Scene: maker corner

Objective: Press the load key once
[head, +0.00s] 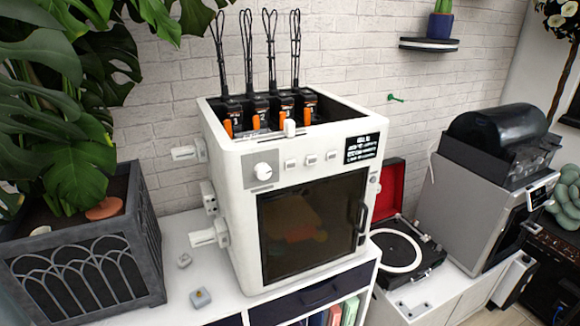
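A white box-shaped machine (228,200) stands on a white cabinet, with a dark front window (312,220). Its upper front panel has a round white knob (263,171), a row of three small pale keys, left (290,164), middle (311,159) and right (331,155), and a black display (362,148) with white text too small to read. I cannot tell which key is the load key, as no labels are legible. Neither of my grippers is in view.
White fittings (208,235) stick out of the machine's left side. A planter (85,265) with large leaves stands at left. Two small objects (200,297) lie on the cabinet top. A record player (405,250) and a grey machine (460,205) stand at right. The space before the keys looks clear.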

